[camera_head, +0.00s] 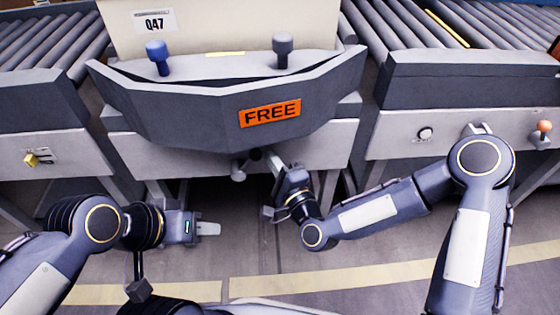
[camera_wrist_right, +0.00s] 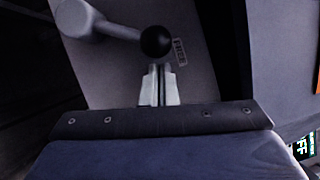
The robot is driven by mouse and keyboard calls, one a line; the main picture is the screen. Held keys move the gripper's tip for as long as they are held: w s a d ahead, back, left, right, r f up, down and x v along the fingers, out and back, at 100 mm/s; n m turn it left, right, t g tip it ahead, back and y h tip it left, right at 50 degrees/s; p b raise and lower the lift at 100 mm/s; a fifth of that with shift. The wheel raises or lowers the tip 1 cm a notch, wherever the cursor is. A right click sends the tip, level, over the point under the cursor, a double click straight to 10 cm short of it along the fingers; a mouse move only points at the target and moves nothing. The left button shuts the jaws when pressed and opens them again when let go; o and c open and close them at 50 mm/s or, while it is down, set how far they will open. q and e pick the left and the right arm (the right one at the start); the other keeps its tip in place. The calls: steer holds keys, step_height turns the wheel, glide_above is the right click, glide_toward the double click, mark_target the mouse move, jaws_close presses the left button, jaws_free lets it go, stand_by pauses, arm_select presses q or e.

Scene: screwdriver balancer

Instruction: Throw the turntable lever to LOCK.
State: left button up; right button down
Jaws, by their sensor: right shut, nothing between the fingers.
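The turntable (camera_head: 190,105) is a grey many-sided platform with an orange FREE sign (camera_head: 270,113) on its front. Below it is the lever, with a light grey hub (camera_head: 238,172) and a black ball knob (camera_head: 256,154). In the right wrist view the lever's arm (camera_wrist_right: 120,31) runs rightward from the hub to the black knob (camera_wrist_right: 157,41). My right gripper (camera_head: 273,160) is shut and empty, its fingertips (camera_wrist_right: 158,72) just short of the knob; I cannot tell whether they touch. My left gripper (camera_head: 210,229) is low at the left, away from the lever; its finger gap does not show.
A yellow switch (camera_head: 38,159) is at left and an orange-topped knob (camera_head: 544,128) at right. Floor below is open.

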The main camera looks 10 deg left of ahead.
mark_target(257, 151)
steer(key=shift+r, duration=0.15)
steer(key=shift+a+r+n+p, duration=0.15)
steer(key=shift+r+n+p, duration=0.05)
steer(key=shift+n+p, duration=0.2)
steer(key=shift+s+a+r, duration=0.15)
steer(key=shift+r, duration=0.05)
steer(key=a+r+n+p, duration=0.1)
steer(key=a+r+n+g+h+p, duration=0.1)
steer(key=n+p, duration=0.1)
steer(key=shift+s+a+r+n, duration=0.3)
steer(key=shift+s+a+r, duration=0.05)
steer(key=shift+s, duration=0.05)
steer(key=shift+s+a+r+n+g+h+p, duration=0.2)
steer(key=shift+a+n+h+p, duration=0.15)
steer(key=shift+a+n, duration=0.3)
steer(key=shift+s+a+r+n+g+h+p, duration=0.1)
steer(key=shift+s+a+n+g+h+p, duration=0.2)
steer(key=shift+a, duration=0.45)
steer(key=shift+s+a+r+n+g+h+p, duration=0.1)
steer(key=shift+a+n+h+p, duration=0.2)
steer(key=shift+a+n, duration=0.4)
steer(key=shift+a, duration=0.1)
